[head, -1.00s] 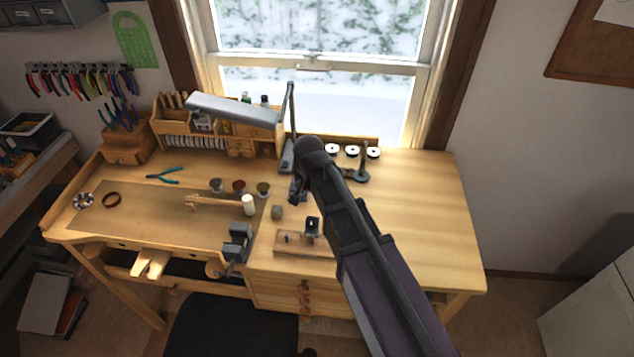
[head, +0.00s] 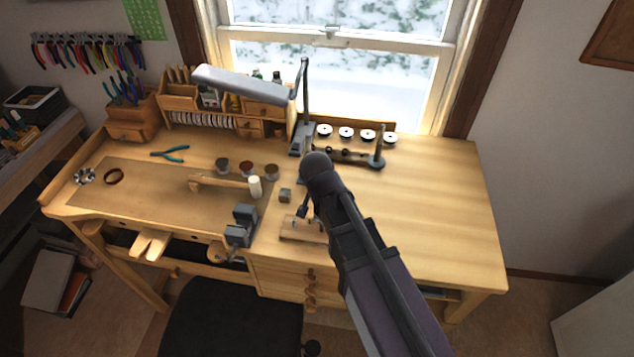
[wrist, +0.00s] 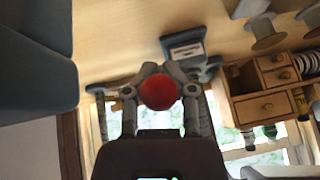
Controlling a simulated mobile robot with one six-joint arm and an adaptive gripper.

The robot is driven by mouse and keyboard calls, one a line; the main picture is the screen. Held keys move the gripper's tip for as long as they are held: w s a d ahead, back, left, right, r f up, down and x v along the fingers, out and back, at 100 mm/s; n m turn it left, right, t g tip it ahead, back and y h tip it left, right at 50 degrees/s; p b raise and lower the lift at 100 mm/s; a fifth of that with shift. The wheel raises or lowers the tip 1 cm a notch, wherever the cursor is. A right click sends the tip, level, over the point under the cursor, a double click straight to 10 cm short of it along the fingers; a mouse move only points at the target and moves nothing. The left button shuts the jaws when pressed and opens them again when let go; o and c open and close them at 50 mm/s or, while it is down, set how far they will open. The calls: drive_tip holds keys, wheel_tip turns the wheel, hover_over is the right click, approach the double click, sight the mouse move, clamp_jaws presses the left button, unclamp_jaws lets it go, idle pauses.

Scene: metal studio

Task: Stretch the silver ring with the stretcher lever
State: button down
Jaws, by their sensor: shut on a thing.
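In the wrist view my gripper (wrist: 158,100) is closed around a round red knob (wrist: 159,92), which looks like the end of the stretcher lever. The lever's shaft is hidden behind the knob and fingers. A blue-grey labelled metal piece (wrist: 185,52) lies just beyond the fingers, and I cannot tell whether it belongs to the stretcher. In the head view my dark arm comes down over the bench and hides most of my gripper and what it holds. I cannot make out the silver ring in either view.
A wooden block (head: 300,230) sits beside my arm on the bench (head: 440,200). A vise (head: 240,222), a mallet (head: 254,186), small tins (head: 247,168) and pliers (head: 170,154) lie left. A lamp (head: 240,85) overhangs the back. The bench's right side is clear.

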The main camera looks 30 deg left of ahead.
drive_tip(key=shift+s+d+f+b, duration=0.15)
drive_tip(key=shift+s+f+b, duration=0.1)
drive_tip(key=shift+f+b, duration=0.15)
drive_tip(key=shift+s+d+f+b, duration=0.15)
drive_tip(key=shift+s+f+b, duration=0.1)
drive_tip(key=shift+f, duration=0.25)
